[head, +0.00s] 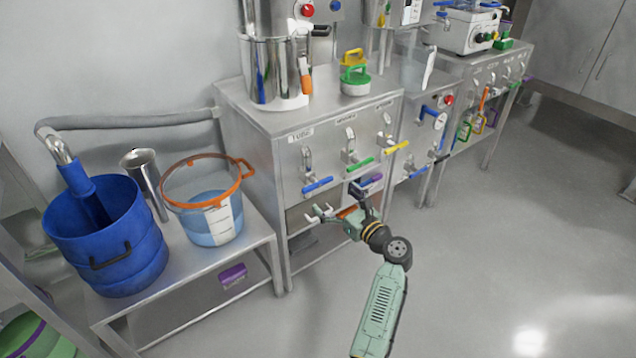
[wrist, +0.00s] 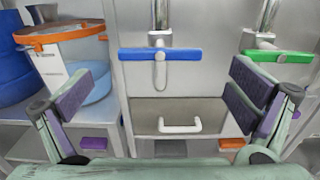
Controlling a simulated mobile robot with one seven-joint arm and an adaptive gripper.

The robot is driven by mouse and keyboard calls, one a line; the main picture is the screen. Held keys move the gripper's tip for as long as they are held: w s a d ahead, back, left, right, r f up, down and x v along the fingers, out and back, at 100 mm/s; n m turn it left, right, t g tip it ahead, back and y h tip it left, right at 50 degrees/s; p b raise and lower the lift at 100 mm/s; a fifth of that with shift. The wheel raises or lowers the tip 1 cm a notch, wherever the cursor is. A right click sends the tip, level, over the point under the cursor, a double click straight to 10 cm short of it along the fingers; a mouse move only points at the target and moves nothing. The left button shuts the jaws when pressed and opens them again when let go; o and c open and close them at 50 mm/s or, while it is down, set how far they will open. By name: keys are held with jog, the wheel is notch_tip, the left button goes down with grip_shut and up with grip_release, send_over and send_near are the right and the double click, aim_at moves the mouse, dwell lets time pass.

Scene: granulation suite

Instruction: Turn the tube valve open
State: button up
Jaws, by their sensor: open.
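The valve under the label reading TUBE (head: 300,135) has a blue bar handle (head: 317,186) on the front of the steel cabinet. In the wrist view the blue handle (wrist: 160,54) lies level across a metal pipe, ahead of my gripper and above the middle of its jaws. My gripper (wrist: 163,92) is open and empty, with its purple-padded fingers wide apart. It is apart from the handle. In the head view my gripper (head: 346,202) is low in front of the cabinet, below and right of the blue handle.
A green handle (wrist: 277,52) is to the right of the blue one, and a yellow handle (head: 397,146) is further right. A white pull handle (wrist: 180,126) is below. A blue drum (head: 108,240) and an orange-rimmed bucket (head: 210,215) stand left. The floor at right is clear.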

aim_at(320, 184)
jog(key=x, duration=0.8)
jog(key=c, duration=0.9)
